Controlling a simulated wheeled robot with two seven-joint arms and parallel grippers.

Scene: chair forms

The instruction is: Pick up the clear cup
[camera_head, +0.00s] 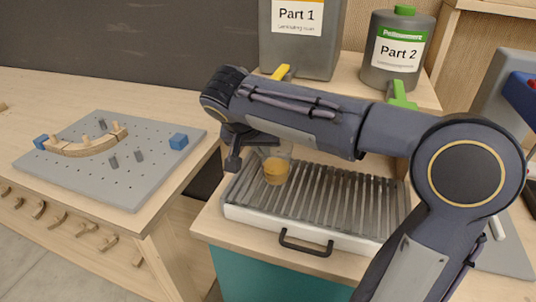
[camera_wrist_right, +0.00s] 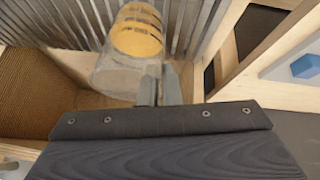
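The clear cup (camera_head: 276,170) holds something amber in its lower part and appears to stand at the left end of the slatted grate. In the right wrist view the cup (camera_wrist_right: 137,32) shows at the top, its clear rim end toward my gripper. My right gripper (camera_head: 254,146) is over the cup's upper left side in the head view, partly hidden by my arm. Its two fingers (camera_wrist_right: 160,85) show close together at the cup's rim in the wrist view. Whether they close on the cup wall is unclear. My left gripper is out of view.
The grate tray (camera_head: 233,213) has a black front handle (camera_head: 306,246). Behind it stand the Part 1 container (camera_head: 300,55) and the Part 2 canister (camera_head: 395,78). A grey pegboard (camera_head: 130,190) with wooden pieces and blue blocks lies on the left table. A gap separates the tables.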

